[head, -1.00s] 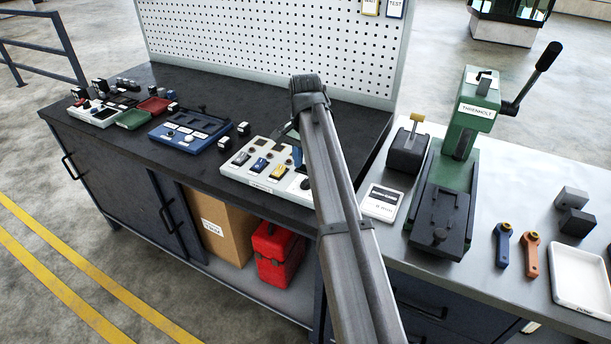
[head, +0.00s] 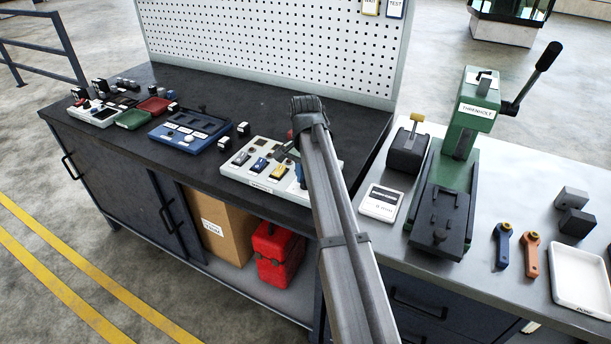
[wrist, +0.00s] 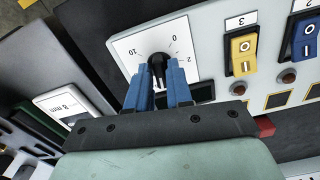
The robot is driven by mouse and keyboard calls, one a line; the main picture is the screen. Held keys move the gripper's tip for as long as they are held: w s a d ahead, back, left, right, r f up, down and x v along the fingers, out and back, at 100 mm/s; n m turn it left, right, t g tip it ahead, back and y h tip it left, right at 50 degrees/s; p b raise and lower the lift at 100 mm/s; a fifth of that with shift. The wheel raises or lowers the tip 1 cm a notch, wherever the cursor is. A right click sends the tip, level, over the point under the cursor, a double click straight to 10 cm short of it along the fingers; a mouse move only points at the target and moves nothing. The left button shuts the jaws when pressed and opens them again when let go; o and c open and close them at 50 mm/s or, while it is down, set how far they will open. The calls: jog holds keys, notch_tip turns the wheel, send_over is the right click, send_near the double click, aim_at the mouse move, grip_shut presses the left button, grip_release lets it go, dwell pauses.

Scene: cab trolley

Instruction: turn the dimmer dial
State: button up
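The dimmer dial (wrist: 157,68) is a black knob on a white square plate marked 10, 2 and 0. It is on a pale control panel (head: 232,171), which lies on the dark bench. In the wrist view my gripper (wrist: 160,78) has its two blue fingers close together, one on each side of the knob. I cannot tell whether they press on it or stand just clear. In the head view my arm hides the dial and most of my gripper.
Beside the dial, the panel carries a yellow rocker switch (wrist: 243,53) and a blue one (wrist: 302,38). A blue switch box (head: 188,133) lies further left.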

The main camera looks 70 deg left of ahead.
grip_shut()
jog(key=shift+n, duration=0.8)
jog(key=shift+o, duration=1.9)
grip_release()
